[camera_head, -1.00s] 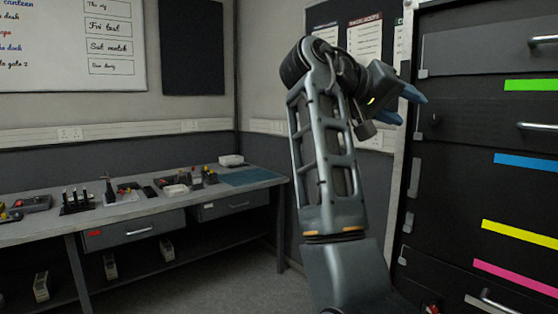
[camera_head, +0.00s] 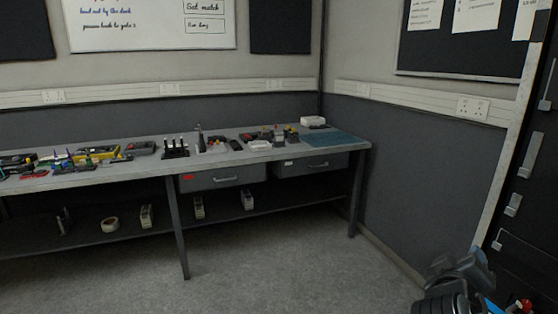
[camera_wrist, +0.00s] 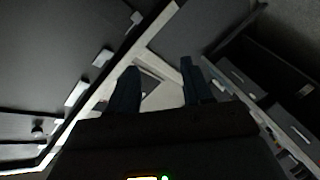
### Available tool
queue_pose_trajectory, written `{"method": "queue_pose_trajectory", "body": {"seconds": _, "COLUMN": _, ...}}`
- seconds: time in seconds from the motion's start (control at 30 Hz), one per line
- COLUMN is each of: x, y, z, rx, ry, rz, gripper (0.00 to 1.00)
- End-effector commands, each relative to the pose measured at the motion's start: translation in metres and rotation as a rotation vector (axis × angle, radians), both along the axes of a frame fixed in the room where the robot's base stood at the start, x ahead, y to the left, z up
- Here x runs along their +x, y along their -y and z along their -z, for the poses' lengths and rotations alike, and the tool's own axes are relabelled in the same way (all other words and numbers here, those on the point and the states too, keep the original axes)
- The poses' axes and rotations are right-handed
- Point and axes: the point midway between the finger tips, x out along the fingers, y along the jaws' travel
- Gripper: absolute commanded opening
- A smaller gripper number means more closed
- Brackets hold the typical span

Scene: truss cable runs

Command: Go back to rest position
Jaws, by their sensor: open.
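My gripper shows in the wrist view (camera_wrist: 160,92) with its two dark blue fingers spread apart and nothing between them. In the head view, my folded arm is low at the bottom right corner, beside the dark cabinet (camera_head: 540,200). A bit of blue finger shows there, but the fingertips are mostly hidden. The gripper is apart from the bench and touches nothing that I can see.
A long grey workbench (camera_head: 240,152) with tools, two drawers and a lower shelf runs along the back wall. A noticeboard (camera_head: 470,45) hangs at the right. The grey floor (camera_head: 290,260) before the bench is clear.

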Motion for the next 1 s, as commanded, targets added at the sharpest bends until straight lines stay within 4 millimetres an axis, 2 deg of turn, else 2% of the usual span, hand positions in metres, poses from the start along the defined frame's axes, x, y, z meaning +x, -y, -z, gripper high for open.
{"method": "queue_pose_trajectory", "body": {"seconds": 0.03, "x": -0.015, "y": -0.005, "z": 0.021, "rx": 0.013, "ry": -0.011, "rz": -0.041, "gripper": 0.50}}
{"method": "queue_pose_trajectory", "body": {"seconds": 0.2, "x": -0.062, "y": -0.027, "z": 0.073, "rx": 0.082, "ry": -0.015, "rz": -0.181, "gripper": 0.50}}
{"method": "queue_pose_trajectory", "body": {"seconds": 0.3, "x": -0.095, "y": -0.041, "z": 0.098, "rx": 0.134, "ry": -0.013, "rz": -0.255, "gripper": 0.50}}
{"method": "queue_pose_trajectory", "body": {"seconds": 0.5, "x": -0.166, "y": -0.069, "z": 0.130, "rx": 0.263, "ry": 0.006, "rz": -0.382, "gripper": 0.50}}
{"method": "queue_pose_trajectory", "body": {"seconds": 0.6, "x": -0.204, "y": -0.083, "z": 0.138, "rx": 0.334, "ry": 0.021, "rz": -0.431, "gripper": 0.50}}
{"method": "queue_pose_trajectory", "body": {"seconds": 0.77, "x": -0.264, "y": -0.102, "z": 0.139, "rx": 0.460, "ry": 0.056, "rz": -0.488, "gripper": 0.50}}
{"method": "queue_pose_trajectory", "body": {"seconds": 1.0, "x": -0.349, "y": -0.125, "z": 0.115, "rx": 0.657, "ry": 0.134, "rz": -0.524, "gripper": 0.50}}
